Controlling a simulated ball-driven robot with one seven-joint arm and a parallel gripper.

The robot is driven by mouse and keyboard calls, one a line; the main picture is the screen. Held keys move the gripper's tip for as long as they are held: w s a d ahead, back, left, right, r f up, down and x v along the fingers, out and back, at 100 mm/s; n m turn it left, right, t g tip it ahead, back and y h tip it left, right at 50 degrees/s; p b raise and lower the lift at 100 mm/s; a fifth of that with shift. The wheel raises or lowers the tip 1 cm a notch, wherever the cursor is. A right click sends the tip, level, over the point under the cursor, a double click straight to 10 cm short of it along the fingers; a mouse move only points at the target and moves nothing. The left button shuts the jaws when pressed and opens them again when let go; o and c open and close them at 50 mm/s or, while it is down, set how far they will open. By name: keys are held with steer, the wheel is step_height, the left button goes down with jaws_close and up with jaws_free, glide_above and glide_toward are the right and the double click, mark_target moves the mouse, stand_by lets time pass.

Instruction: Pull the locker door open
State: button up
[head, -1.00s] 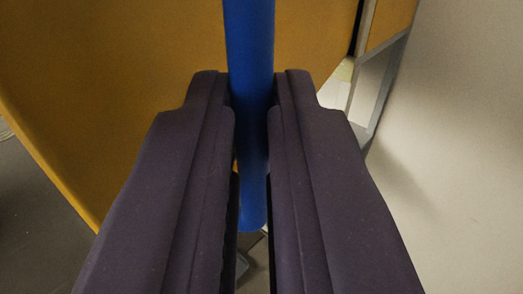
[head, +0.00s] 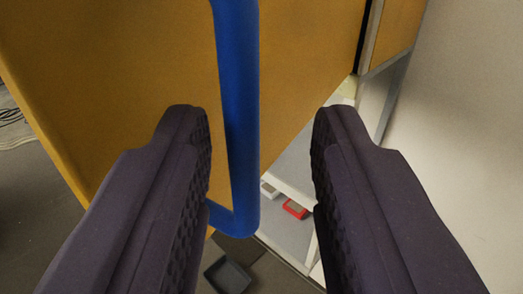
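The locker door (head: 120,70) is an orange-yellow panel that fills the upper left of the view. It stands open at an angle, and part of the locker's inside shows to its right. The blue bar handle (head: 240,110) runs down the door and bends left at its lower end. My gripper (head: 262,112) is open, with its two dark fingers wide apart. The handle lies between the fingers, nearer the left one, and I see a gap to the right finger. Whether the left finger touches the handle I cannot tell.
White shelves (head: 297,170) show inside the locker, with a small red item (head: 295,209) on one. A dark tray (head: 229,276) lies low on the floor. A pale wall (head: 470,110) stands at the right. Grey floor (head: 40,200) shows at the left.

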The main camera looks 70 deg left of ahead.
steer(key=v, duration=0.6)
steer(key=shift+b, duration=0.4)
steer(key=w+a+r+m+t+h, duration=0.1)
steer(key=w+r+t+h, duration=0.35)
steer(key=r, duration=0.55)
steer(key=w+a+r+m+t+h, duration=0.1)
steer(key=w+r+t+h, duration=0.2)
steer(key=w+r+t, duration=0.45)
steer(key=s+r+m+t+h, duration=0.1)
steer(key=s+r+m+h, duration=0.25)
steer(key=r, duration=0.35)
steer(key=s+r+m+t+h, duration=0.1)
steer(key=s+r+m+h, duration=0.1)
steer(key=r+m+h, duration=0.45)
steer(key=s+a+r+m+g+h, duration=0.1)
steer(key=s+a+r+g+h, duration=0.15)
steer(key=s+r, duration=0.35)
steer(key=s+a+f+g+y, duration=0.2)
steer(key=s+a+g+y, duration=0.2)
steer(key=s+a, duration=0.55)
step_height(320, 180, down, 34)
steer(key=d+b, duration=0.1)
steer(key=b, duration=3.3)
steer(key=shift+d+f, duration=0.15)
steer(key=shift+d, duration=0.05)
